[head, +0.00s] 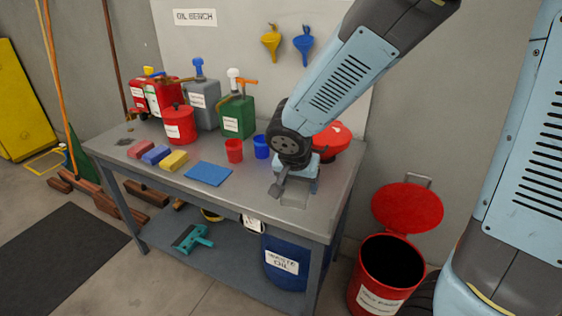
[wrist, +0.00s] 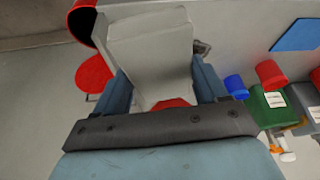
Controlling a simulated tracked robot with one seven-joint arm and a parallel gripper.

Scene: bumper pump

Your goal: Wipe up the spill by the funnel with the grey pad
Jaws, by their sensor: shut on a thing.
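My gripper (head: 296,180) is low over the right end of the workbench, in front of the red funnel (head: 330,140). In the wrist view my gripper (wrist: 162,85) is shut on the grey pad (wrist: 150,45), which sits between the two blue fingers. In the head view the pad is mostly hidden by my gripper, and I cannot tell whether it touches the bench. A pale, glossy patch that looks like the spill (head: 295,200) lies on the bench just in front of my gripper. Part of the red funnel (wrist: 172,103) shows behind the pad.
On the workbench (head: 250,200), a blue mat (head: 208,173), red cup (head: 234,150) and blue cup (head: 261,147) stand left of my gripper. Red, blue and yellow blocks and several cans are farther left. An open red bin (head: 390,270) stands on the floor at right.

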